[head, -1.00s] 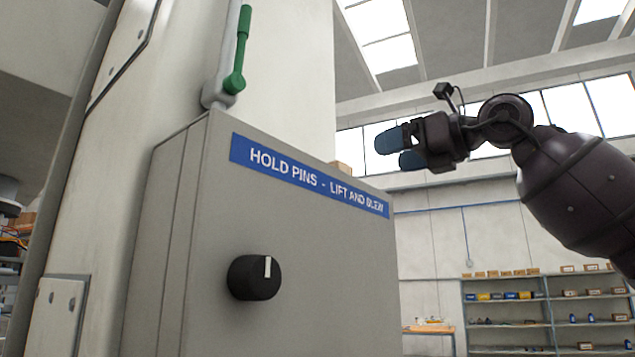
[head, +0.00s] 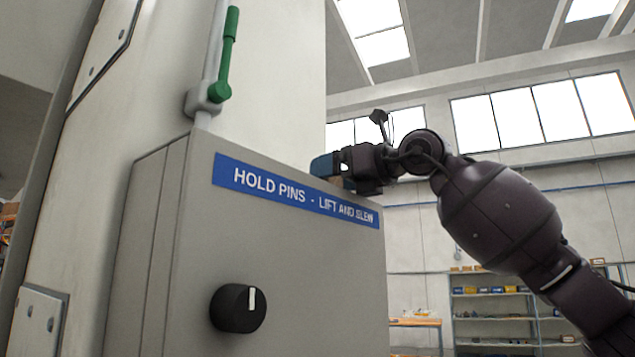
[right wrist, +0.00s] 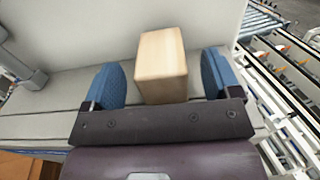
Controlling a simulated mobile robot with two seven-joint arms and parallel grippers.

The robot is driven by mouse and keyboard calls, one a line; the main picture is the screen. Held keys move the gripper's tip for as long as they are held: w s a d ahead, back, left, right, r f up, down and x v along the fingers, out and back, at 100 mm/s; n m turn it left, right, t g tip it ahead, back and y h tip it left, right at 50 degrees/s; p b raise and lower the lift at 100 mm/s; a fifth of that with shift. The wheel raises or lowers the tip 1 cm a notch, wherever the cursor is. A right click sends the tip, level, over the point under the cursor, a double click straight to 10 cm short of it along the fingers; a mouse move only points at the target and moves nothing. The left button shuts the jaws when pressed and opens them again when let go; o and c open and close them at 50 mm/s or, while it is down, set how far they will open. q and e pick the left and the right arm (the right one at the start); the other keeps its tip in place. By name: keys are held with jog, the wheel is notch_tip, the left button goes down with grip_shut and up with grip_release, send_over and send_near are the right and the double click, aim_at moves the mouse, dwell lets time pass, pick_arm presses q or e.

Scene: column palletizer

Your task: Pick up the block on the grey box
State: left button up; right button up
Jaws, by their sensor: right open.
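A light wooden block (right wrist: 161,66) sits on top of the grey box (right wrist: 60,88) in the right wrist view. My right gripper (right wrist: 165,82) is open, with one blue finger on each side of the block and a gap at both sides. In the head view my right gripper (head: 328,166) is at the top edge of the grey box (head: 285,275), and only a small part of the block (head: 336,181) shows beneath the fingers. My left gripper is not in view.
The grey box has a blue label (head: 295,197) and a black knob (head: 238,308) on its front. A pale column (head: 270,80) with a green-handled lever (head: 226,60) rises behind it. Conveyor rollers (right wrist: 262,20) lie right of the box in the wrist view. Shelves (head: 495,310) stand far back.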

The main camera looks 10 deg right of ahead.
jog(key=shift+c, duration=0.3)
jog(key=c, duration=1)
jog(key=shift+r, duration=0.15)
